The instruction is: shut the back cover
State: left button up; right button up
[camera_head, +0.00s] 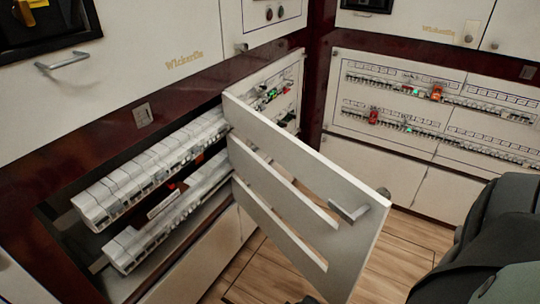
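The back cover appears to be the white slotted panel (262,127) in the middle of the view. It stands swung open, away from the breaker recess on the left. It has long horizontal slots and a grey metal handle (349,211) near its free edge. The open recess shows two rows of white breakers, an upper row (150,168) and a lower row (165,225). Dark parts of my own arm fill the lower right corner. Neither gripper can be made out, and nothing visibly touches the handle.
A closed panel with breaker rows (440,95) and red and green switches is on the right wall. White cabinet fronts (150,40) with handles run along the top left. Wooden floor (262,272) shows below the open panel.

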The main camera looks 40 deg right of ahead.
aim_at(348, 249)
jog(key=k+l, duration=0.15)
jog(key=l, duration=0.15)
jog(key=k+l+z, duration=0.1)
jog(key=l, duration=0.6)
jog(key=k+l+u, duration=0.15)
jog(key=l, duration=0.45)
jog(key=i, duration=0.05)
